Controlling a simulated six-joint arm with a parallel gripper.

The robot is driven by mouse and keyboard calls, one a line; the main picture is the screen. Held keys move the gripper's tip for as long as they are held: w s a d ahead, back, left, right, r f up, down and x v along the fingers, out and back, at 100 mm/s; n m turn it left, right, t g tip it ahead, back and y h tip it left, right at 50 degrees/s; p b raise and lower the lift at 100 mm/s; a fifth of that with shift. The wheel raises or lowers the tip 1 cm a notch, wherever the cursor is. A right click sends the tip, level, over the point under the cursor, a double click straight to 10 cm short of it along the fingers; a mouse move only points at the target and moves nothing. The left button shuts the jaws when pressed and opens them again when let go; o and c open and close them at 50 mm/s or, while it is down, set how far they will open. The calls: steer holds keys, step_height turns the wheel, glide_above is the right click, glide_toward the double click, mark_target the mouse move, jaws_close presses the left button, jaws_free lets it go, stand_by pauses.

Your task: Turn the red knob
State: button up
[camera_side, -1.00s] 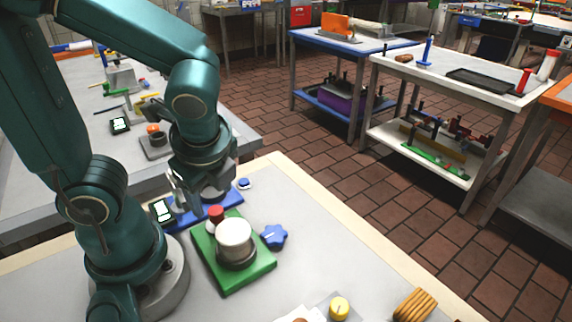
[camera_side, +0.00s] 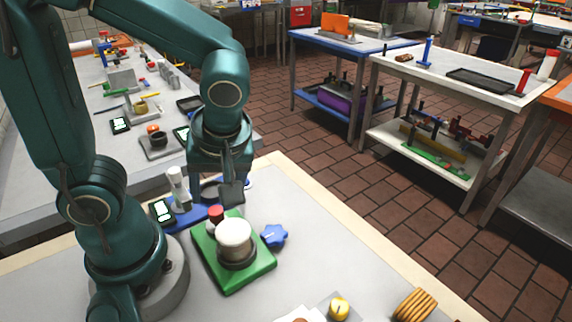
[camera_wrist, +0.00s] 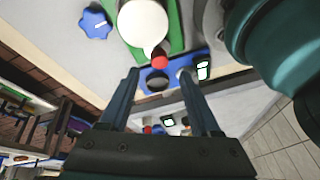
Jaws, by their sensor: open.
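The small red knob (camera_side: 215,212) sits at the rear edge of the green board (camera_side: 255,277), beside a white cylinder (camera_side: 234,232). In the wrist view the red knob (camera_wrist: 160,62) shows just beyond the fingertips, roughly centred between them. My gripper (camera_side: 205,197) points down behind and above the knob, with its two fingers spread apart. In the wrist view my gripper (camera_wrist: 158,75) is open with nothing between the fingers. The knob appears untouched; the exact height gap cannot be told.
A blue base with a small display (camera_side: 161,210) stands behind the green board. A blue star-shaped knob (camera_side: 274,235) lies right of it. The grey tabletop between is clear.

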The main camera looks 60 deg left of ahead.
mark_target(216, 211)
steer(key=shift+a+f+n+g, duration=0.15)
steer(key=shift+a+f+n, duration=0.2)
steer(key=shift+f+n, duration=0.75)
steer(key=shift+a+f+n+g, duration=0.25)
steer(key=shift+f+n, duration=0.4)
steer(key=shift+n, duration=0.8)
steer(key=shift+a+f+n+g, duration=0.1)
steer(key=shift+a+f+n, duration=0.3)
steer(key=shift+f+n, duration=0.7)
steer(key=shift+r, duration=0.2)
jaws_close()
